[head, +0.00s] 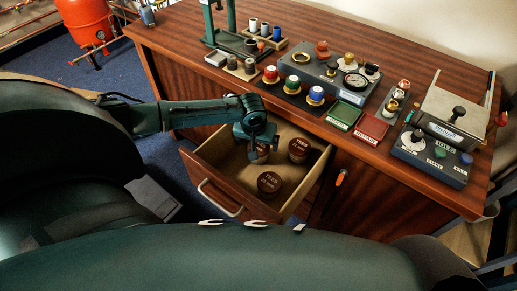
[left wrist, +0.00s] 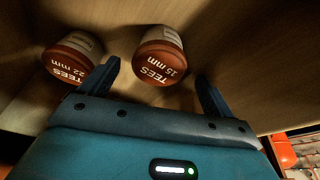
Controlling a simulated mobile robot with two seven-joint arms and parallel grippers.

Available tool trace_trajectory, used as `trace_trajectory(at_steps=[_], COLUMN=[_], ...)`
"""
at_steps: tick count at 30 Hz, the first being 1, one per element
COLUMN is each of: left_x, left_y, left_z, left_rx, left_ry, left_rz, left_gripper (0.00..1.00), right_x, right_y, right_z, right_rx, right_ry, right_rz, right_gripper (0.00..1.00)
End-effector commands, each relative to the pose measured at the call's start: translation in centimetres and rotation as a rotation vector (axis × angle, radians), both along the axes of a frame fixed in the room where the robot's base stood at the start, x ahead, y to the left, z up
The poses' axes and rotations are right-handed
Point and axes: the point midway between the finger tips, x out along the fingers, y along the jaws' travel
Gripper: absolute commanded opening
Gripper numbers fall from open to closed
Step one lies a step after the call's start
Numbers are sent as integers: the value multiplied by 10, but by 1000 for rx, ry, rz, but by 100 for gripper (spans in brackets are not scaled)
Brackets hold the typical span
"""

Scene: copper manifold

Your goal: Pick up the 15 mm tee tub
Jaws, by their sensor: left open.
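The 15 mm tee tub (left wrist: 160,55), with a brown lid reading "TEES 15 mm" and a pale side label, lies ahead of my left gripper (left wrist: 157,84) in the left wrist view. The two fingers are apart, one on either side of its near edge, with nothing held. A tub lid marked "TEES 22 mm" (left wrist: 70,62) is to its left. In the head view, my left gripper (head: 257,138) is over the open drawer (head: 222,180), above a partly hidden tub. The lid sizes are too small to read surely there. My right gripper is not in view.
Two other brown-lidded tubs are in the drawer, one at the front (head: 269,184) and one at the right (head: 299,149). Drawer walls surround them. The wooden bench top (head: 330,40) above carries fittings, trays and a grey box.

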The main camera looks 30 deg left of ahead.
Motion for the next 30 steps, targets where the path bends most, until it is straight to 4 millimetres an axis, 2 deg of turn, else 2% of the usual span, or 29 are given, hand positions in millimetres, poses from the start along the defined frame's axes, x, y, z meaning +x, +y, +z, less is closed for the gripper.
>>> trace_trajectory(at_steps=[3, 9, 18, 30], left_x=[3, 10, 11, 11], left_y=[0, 2, 2, 2], left_z=[-20, -45, -47, -47], left_rx=[2, 0, 0, 0], left_ry=[2, 0, 0, 0], left_rz=[1, 0, 0, 0], left_gripper=[89, 89, 89, 56], right_x=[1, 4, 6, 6], right_y=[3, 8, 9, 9], right_z=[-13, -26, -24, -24], right_rx=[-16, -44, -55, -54], right_ry=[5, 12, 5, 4], right_rz=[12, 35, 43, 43], right_gripper=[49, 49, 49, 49])
